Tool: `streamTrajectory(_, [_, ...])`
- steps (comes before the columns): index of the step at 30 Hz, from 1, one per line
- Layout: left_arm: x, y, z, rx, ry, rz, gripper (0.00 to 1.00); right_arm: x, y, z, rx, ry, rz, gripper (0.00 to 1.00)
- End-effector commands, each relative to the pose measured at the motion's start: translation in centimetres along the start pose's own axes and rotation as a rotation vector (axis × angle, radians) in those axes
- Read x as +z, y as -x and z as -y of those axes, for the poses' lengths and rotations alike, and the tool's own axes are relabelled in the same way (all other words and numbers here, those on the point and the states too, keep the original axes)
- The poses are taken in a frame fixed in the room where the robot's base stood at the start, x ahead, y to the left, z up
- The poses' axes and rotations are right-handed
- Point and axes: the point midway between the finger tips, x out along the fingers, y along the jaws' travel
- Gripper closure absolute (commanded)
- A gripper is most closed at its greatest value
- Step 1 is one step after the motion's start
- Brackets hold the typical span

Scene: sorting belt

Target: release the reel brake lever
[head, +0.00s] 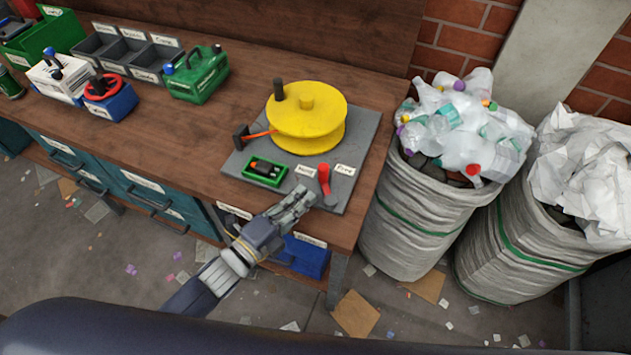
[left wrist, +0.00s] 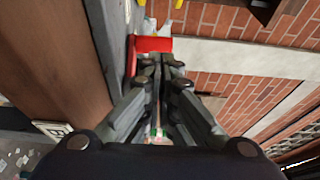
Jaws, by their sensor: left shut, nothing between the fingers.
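The red brake lever (head: 325,182) stands at the front right of a grey base plate (head: 243,143), between two small white labels. A yellow reel (head: 307,118) with a black knob sits behind it on the same plate. My left gripper (head: 306,196) is shut and empty, with its fingertips just left of the lever at the plate's front edge. In the left wrist view the closed fingertips (left wrist: 158,62) are right by the red lever (left wrist: 150,44); I cannot tell whether they touch it. My right gripper is out of view.
A green tray (head: 246,173) with a dark item sits left of the lever. An orange strip runs from the reel to a black post (head: 240,137). Bins and toolboxes stand at the back left. Two full sacks (head: 412,220) stand right of the bench. The bench's middle is clear.

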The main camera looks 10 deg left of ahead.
Motion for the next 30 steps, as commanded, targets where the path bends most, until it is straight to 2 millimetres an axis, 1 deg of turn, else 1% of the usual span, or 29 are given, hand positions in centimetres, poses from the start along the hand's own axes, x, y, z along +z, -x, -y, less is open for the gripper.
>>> streamTrajectory(1, [0.0, -1.0, 0.3, -0.003, 0.0, 0.0, 1.0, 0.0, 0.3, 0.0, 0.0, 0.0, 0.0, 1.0])
streamTrajectory(4, [0.0, -2.5, 0.3, -0.002, 0.001, 0.0, 1.0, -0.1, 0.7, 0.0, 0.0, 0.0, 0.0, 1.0])
streamTrajectory(7, [0.0, -3.7, 0.2, -0.001, -0.001, 0.0, 1.0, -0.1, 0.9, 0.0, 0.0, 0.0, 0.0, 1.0])
streamTrajectory(11, [0.0, -4.6, 0.1, 0.0, 0.001, 0.0, 1.0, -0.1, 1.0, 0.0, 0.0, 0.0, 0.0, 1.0])
streamTrajectory(24, [0.0, -4.8, 0.0, 0.001, 0.0, -0.001, 1.0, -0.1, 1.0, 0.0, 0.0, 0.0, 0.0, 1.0])
streamTrajectory(30, [0.8, -4.3, 0.0, 0.001, -0.004, -0.018, 1.0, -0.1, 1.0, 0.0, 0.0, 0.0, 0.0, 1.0])
